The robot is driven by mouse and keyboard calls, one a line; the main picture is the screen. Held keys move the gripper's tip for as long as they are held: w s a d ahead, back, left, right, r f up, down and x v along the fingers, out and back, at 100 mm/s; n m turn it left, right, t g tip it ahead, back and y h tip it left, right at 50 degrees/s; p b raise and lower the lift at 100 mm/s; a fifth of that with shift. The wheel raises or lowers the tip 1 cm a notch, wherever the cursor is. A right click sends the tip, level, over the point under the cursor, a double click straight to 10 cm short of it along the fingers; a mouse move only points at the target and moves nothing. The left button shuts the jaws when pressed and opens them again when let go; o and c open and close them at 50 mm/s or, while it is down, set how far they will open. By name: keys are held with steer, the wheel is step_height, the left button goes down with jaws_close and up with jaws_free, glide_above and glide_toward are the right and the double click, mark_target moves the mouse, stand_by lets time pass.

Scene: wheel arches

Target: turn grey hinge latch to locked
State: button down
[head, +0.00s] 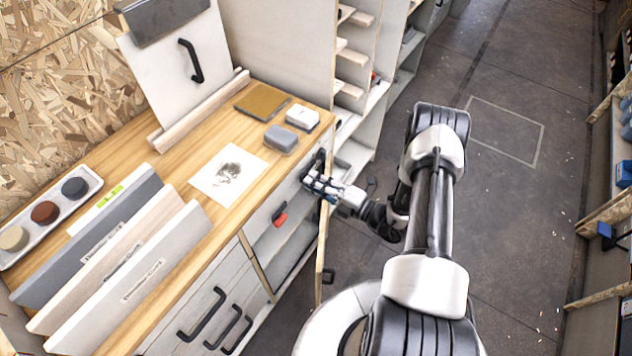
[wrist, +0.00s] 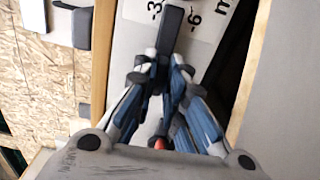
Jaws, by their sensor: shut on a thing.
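The grey hinge latch shows in the wrist view as a dark grey bar (wrist: 172,32) standing out from between my fingertips, against a pale panel. In the head view its dark part (head: 317,162) is at the right end of the workbench front, partly hidden by my gripper. My gripper (head: 316,182) reaches it from the right, and in the wrist view my gripper (wrist: 160,72) has its blue-grey fingers closed on the bar. The part of the latch between the fingers is hidden. I cannot tell the latch's exact angle.
An open door edge (head: 322,250) stands just below my gripper. The wooden worktop (head: 190,160) holds a paper print (head: 228,174), blocks and sample boards.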

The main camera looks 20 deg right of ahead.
steer(key=shift+m, duration=0.3)
stand_by(0.4)
steer(key=c, duration=1.6)
jaws_free()
steer(key=shift+c, duration=0.2)
steer(key=v, duration=1.2)
